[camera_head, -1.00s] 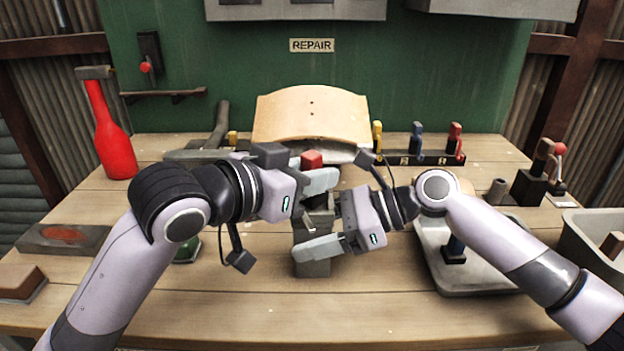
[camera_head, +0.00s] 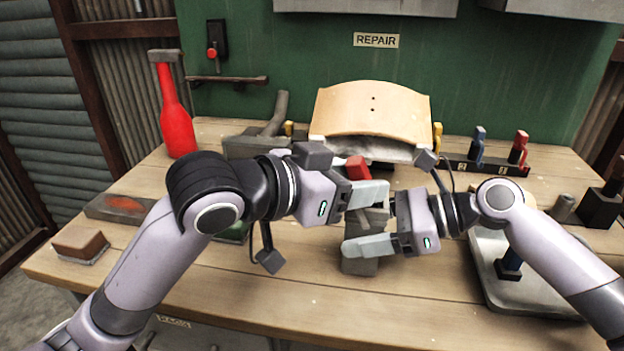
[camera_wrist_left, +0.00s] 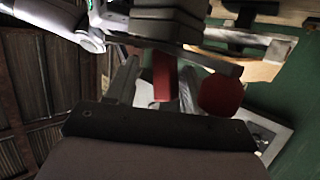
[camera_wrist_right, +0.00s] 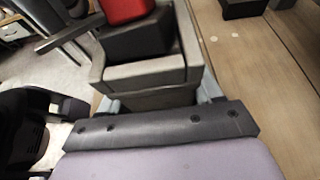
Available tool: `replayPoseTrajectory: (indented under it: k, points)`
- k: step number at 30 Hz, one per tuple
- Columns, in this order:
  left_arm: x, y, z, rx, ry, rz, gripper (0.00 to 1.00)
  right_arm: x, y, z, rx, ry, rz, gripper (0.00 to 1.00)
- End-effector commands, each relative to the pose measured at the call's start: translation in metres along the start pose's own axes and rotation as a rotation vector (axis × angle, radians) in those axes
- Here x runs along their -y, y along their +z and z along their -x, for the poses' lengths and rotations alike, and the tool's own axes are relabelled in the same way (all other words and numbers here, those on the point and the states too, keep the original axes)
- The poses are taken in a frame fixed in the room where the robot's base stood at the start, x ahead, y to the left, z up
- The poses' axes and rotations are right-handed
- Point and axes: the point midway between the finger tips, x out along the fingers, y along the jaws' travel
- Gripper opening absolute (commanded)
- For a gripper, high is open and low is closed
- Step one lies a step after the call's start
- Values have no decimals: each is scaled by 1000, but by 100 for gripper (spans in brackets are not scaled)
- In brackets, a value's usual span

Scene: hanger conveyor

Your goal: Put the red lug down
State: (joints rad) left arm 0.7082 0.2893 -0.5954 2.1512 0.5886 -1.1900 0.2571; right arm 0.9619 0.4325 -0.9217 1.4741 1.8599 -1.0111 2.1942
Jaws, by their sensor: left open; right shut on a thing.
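The red lug (camera_head: 357,168) is a small red block beside the upper finger of my left gripper (camera_head: 362,183). In the left wrist view the red block (camera_wrist_left: 165,77) is between the two open fingers; I cannot tell whether they touch it. In the right wrist view the red piece (camera_wrist_right: 127,10) sits on a dark block in a grey stepped holder (camera_wrist_right: 140,75). My right gripper (camera_head: 368,232) is shut on the grey holder, which also shows in the head view (camera_head: 360,265) on the bench. The holder's upper part is partly hidden by the fingers.
A curved wooden piece (camera_head: 370,115) stands behind the grippers. A rack (camera_head: 485,168) with blue and red handled pieces is to its right. A red bottle-shaped tool (camera_head: 175,120) stands at the left. A grey tray (camera_head: 530,290) is under my right arm.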

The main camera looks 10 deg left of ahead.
Motion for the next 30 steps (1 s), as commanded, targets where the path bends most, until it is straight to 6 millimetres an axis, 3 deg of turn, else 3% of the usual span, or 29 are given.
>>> replayPoseTrajectory:
  k: [6, 12, 18, 29, 30]
  points:
    - [1, 0, 44, -2, -3, -1, 53, 0, -1, 0, -1, -2, 0, 20]
    - [1, -1, 75, -2, -3, -1, 53, 0, -1, 0, -1, -2, 0, 20]
    - [0, 0, 88, -1, -2, -1, 53, 0, -1, 0, -1, -2, 0, 20]
    - [0, 0, 89, -1, -1, 0, 53, 0, -1, 0, -2, -2, 0, 20]
    - [0, 0, 89, -2, -1, 0, 53, 0, -1, 0, -2, -2, 0, 70]
